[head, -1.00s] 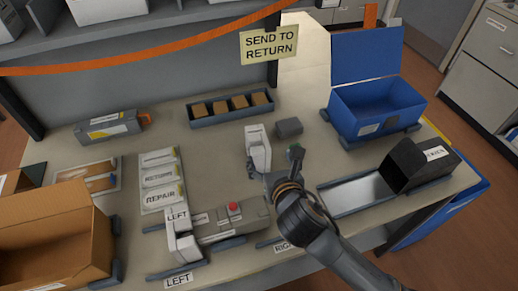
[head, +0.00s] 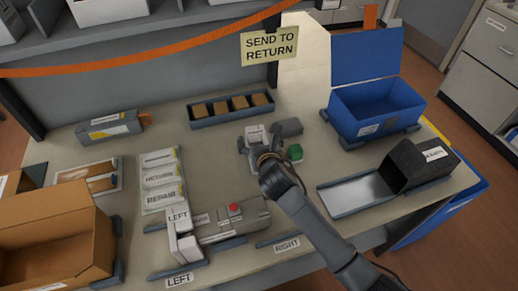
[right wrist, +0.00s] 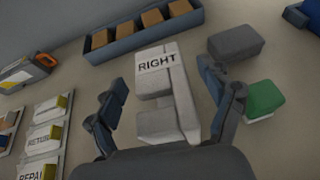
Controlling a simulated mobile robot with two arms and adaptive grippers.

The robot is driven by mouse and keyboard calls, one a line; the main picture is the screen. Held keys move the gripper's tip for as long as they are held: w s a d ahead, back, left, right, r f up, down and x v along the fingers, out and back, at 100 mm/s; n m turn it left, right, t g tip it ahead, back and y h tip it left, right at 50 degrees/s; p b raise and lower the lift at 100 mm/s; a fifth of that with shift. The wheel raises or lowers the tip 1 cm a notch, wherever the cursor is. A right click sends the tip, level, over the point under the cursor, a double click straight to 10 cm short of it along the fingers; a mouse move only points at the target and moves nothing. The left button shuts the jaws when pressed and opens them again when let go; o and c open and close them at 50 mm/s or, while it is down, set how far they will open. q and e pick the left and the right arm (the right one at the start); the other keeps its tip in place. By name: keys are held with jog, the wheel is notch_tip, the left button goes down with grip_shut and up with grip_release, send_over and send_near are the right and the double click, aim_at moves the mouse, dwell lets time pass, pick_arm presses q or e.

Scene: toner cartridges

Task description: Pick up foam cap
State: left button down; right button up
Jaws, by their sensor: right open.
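A white foam cap (head: 256,132) with a RIGHT label stands on the workbench, and its label reads clearly in the right wrist view (right wrist: 160,92). My right gripper (head: 260,151) is over its near part, and the two open fingers (right wrist: 168,112) lie on either side of it. I cannot tell if the fingers touch it. A second white foam cap (head: 178,228), labelled LEFT, is on the left end of the grey toner cartridge (head: 232,221). My left gripper is not in view.
A dark grey block (head: 288,127) and a green block (head: 295,152) sit close to the right finger. A blue tray of brown blocks (head: 228,119) lies behind. A blue bin (head: 375,108), an open cardboard box (head: 60,235) and a metal tray (head: 355,194) stand around.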

jog(key=shift+w+f, duration=0.1)
jog(key=shift+w, duration=0.15)
jog(key=shift+c, duration=0.4)
jog(key=c, duration=1)
jog(key=shift+o, duration=0.2)
